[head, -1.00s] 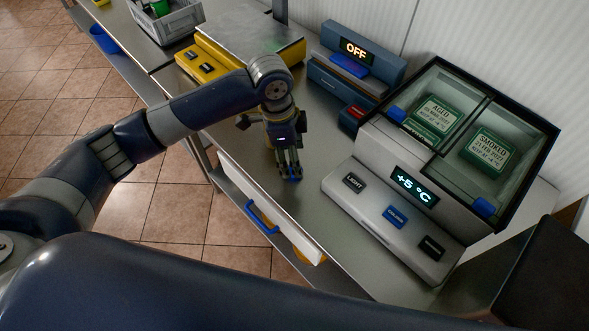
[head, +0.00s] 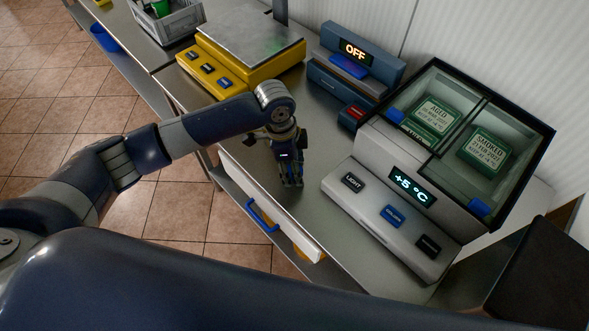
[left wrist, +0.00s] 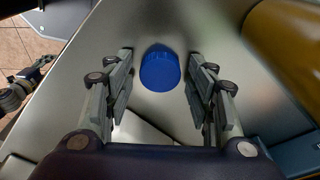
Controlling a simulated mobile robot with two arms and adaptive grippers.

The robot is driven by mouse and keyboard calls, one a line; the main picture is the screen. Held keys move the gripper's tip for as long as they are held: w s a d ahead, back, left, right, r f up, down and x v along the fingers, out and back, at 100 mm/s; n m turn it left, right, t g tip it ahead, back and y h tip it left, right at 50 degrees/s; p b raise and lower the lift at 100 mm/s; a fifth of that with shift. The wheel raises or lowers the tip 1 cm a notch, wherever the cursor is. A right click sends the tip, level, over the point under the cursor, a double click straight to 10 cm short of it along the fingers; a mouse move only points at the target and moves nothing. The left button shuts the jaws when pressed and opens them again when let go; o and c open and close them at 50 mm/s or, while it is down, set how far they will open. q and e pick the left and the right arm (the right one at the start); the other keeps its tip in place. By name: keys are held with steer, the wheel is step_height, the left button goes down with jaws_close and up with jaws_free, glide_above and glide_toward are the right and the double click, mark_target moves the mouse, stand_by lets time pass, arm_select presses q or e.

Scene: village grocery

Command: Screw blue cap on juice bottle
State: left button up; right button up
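The blue cap (left wrist: 160,69) lies on the steel counter (left wrist: 150,30), between the two finger pads in the left wrist view. My left gripper (left wrist: 160,88) is open, with a finger apart from the cap on each side. In the head view my left gripper (head: 291,183) points down at the counter, and the cap is hidden there. I cannot make out a juice bottle in either view. A dark jointed part (left wrist: 25,88) at the left edge of the left wrist view may be my right gripper; its state is unclear.
A yellow scale (head: 220,76) and a blue device reading OFF (head: 350,65) stand behind the gripper. A cooled display case (head: 395,218) stands to the right. A drawer with a blue handle (head: 262,215) is at the front edge. A grey crate (head: 180,25) is far left.

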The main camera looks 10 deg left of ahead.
arm_select(q)
steer(key=c, duration=0.4)
steer(key=shift+r, duration=0.1)
steer(key=shift+r+b, duration=0.3)
steer(key=shift+r, duration=0.25)
step_height(320, 180, up, 2)
steer(key=shift+r+b, duration=0.2)
steer(key=shift+b, duration=0.25)
steer(key=s+d, duration=0.2)
steer(key=s, duration=0.2)
steer(key=s+d+r+b, duration=0.1)
steer(key=s+d, duration=0.1)
steer(key=s, duration=0.3)
steer(key=s+d+b, duration=0.1)
steer(key=s+d, duration=0.2)
steer(key=s, duration=0.2)
steer(key=shift+s+d+r, duration=0.1)
steer(key=shift+s+r, duration=0.05)
steer(key=shift+r, duration=0.05)
